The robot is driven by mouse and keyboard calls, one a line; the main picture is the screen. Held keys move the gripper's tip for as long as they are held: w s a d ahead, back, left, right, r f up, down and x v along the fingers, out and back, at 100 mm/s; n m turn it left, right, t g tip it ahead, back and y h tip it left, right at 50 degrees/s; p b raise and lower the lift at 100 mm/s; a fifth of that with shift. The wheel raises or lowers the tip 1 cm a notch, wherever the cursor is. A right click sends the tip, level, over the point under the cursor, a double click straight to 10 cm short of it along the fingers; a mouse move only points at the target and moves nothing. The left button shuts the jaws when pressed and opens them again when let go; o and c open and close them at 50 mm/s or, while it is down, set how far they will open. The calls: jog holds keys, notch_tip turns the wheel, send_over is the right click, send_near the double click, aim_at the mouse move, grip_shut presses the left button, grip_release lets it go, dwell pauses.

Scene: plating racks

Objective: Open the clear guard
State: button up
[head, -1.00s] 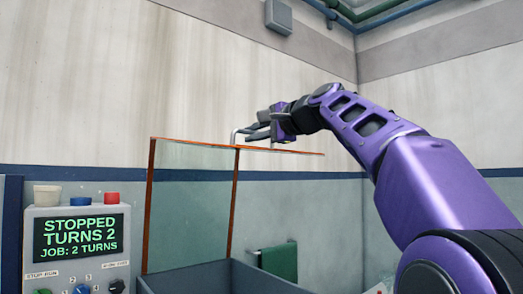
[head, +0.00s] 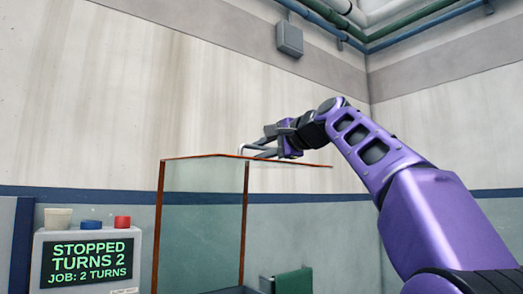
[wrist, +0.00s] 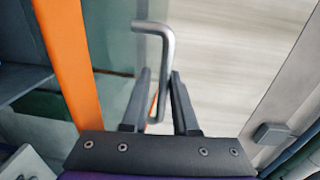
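The clear guard (head: 202,215) is a see-through panel with orange edges. It shows upright in the head view, with another part seen nearly edge-on running right along the top (head: 300,164). Its orange edge also shows in the wrist view (wrist: 68,55). A bent silver handle (head: 243,149) sits at the guard's top edge; in the wrist view the handle (wrist: 167,60) passes between my fingers. My gripper (head: 262,151) is at the handle, its fingers either side of the bar (wrist: 160,75). A thin gap seems to show at the left finger; I cannot tell whether they clamp it.
A grey box (head: 289,38) is on the wall behind.

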jog(key=b+v, duration=0.4)
jog(key=v, duration=1.3)
jog(key=shift+s, duration=0.2)
jog(key=shift+w+r, duration=0.1)
